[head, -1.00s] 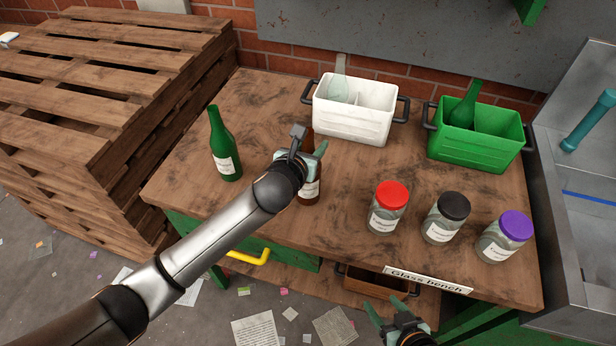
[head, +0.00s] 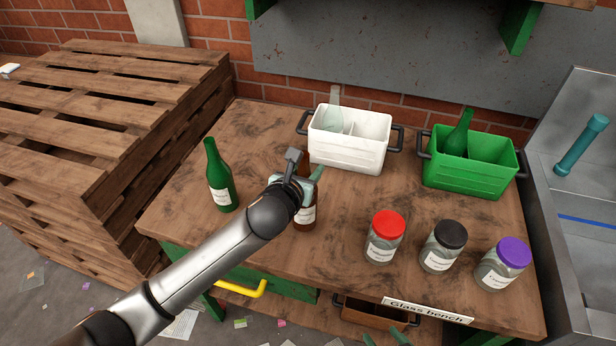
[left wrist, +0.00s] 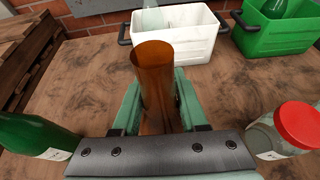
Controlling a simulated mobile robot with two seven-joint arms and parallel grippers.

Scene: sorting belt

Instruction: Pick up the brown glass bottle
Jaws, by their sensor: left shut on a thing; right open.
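The brown glass bottle (head: 305,217) stands upright on the wooden bench (head: 262,140), partly hidden behind my left gripper in the head view. My left gripper (head: 305,184) is shut on it around its upper part. In the left wrist view the brown bottle (left wrist: 156,80) rises between the two green fingers (left wrist: 157,108), one on each side. Only the tips of my right gripper (head: 385,339) show at the bottom edge of the head view, below the bench front, apart from everything on the bench.
A green bottle (head: 219,180) stands left of the brown one. A white crate (head: 350,152) and a green crate (head: 470,178) stand behind. Jars with red (head: 387,223), black (head: 450,233) and purple (head: 514,251) lids stand at the right front. Pallets (head: 110,140) are stacked at left.

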